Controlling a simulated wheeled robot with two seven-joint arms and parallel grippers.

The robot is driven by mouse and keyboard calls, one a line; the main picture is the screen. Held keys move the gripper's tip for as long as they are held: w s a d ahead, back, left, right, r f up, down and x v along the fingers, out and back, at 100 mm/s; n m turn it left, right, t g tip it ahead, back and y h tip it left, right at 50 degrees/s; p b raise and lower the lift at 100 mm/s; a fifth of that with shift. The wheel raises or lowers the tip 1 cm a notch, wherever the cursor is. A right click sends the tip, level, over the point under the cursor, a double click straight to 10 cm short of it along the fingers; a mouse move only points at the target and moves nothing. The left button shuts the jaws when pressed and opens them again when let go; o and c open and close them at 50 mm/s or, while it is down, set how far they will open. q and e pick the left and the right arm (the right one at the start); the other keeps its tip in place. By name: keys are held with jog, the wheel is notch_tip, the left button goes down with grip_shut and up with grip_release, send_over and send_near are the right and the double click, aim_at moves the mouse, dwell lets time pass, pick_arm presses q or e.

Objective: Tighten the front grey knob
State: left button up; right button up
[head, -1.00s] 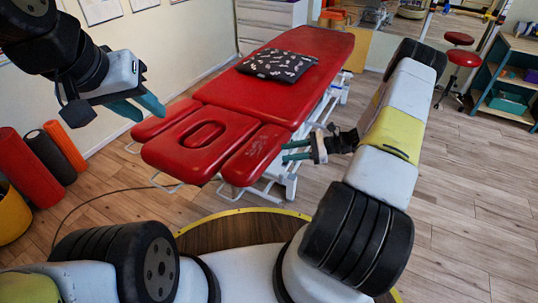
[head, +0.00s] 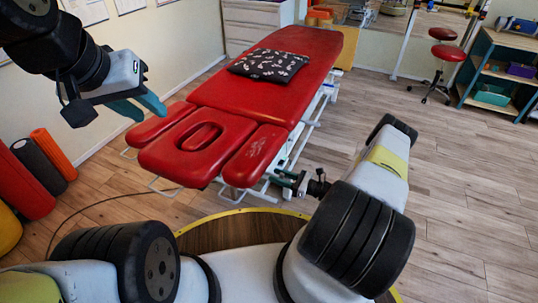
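A red treatment table (head: 245,105) with a white metal frame (head: 283,160) stands in front of me, its face-hole end towards me. I cannot make out the front grey knob; it is too small or hidden near the frame.
A black patterned cushion (head: 269,65) lies on the table. Foam rollers (head: 45,160) stand along the left wall. A red stool (head: 446,55) and a shelf unit (head: 497,80) are at the far right. The wooden floor (head: 460,190) on the right is clear.

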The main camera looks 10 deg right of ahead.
jog(key=shift+w+a, duration=0.4)
jog(key=shift+a, duration=0.15)
grip_shut()
